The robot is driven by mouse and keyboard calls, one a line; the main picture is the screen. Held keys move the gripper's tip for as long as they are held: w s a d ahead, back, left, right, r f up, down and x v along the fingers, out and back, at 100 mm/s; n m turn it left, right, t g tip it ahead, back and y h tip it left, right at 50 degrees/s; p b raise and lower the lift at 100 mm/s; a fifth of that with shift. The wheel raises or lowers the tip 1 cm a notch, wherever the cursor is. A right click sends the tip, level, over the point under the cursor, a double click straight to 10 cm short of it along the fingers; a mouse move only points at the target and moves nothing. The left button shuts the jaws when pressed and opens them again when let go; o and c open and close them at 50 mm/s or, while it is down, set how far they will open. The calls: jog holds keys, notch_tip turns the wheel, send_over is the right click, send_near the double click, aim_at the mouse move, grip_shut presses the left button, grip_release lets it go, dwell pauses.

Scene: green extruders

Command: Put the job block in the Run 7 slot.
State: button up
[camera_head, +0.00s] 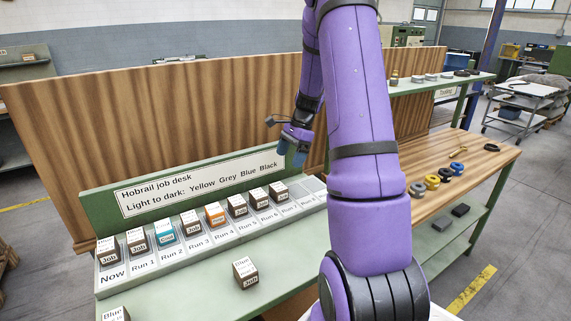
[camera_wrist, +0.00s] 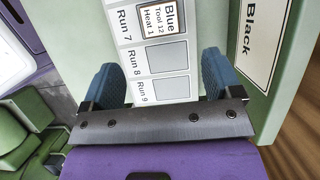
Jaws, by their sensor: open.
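A dark job block with a white top label (camera_head: 245,272) stands on the green desk in front of the rack. Another block with a "Blue" label (camera_head: 115,314) is cut off at the bottom edge. My gripper (camera_head: 293,150) is above the rack's right end, open and empty. In the wrist view its blue fingers (camera_wrist: 160,80) straddle the Run 8 and Run 9 slots from above.
The rack (camera_head: 112,284) holds blocks from Now to Run 7, including a teal one (camera_head: 164,232) and an orange one (camera_head: 214,214). Run 8 (camera_wrist: 168,55) and Run 9 (camera_wrist: 175,88) are empty. A sign board (camera_head: 100,200) stands behind. A wooden bench (camera_head: 480,165) with rings is at right.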

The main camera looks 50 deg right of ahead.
jog(key=s+a+r+n+h, duration=0.1)
jog(key=s+a+r+n, duration=0.3)
jog(key=a+r, duration=0.45)
jog(key=s+a+r+n+h, duration=0.1)
jog(key=a+r+n, duration=0.4)
jog(key=a+r, duration=0.3)
jog(key=s+a+r+n+t+h, duration=0.1)
jog(key=s+a+r+n+t, duration=0.1)
jog(key=s+a+n, duration=0.4)
jog(key=s+a+r+n+t+h, duration=0.1)
jog(key=s+a+n, duration=0.4)
jog(key=s, duration=0.6)
notch_tip(320, 180, up, 2)
jog(key=shift+s+a+n+t, duration=0.3)
jog(key=shift+a+n+t, duration=0.15)
jog(key=shift+a, duration=0.6)
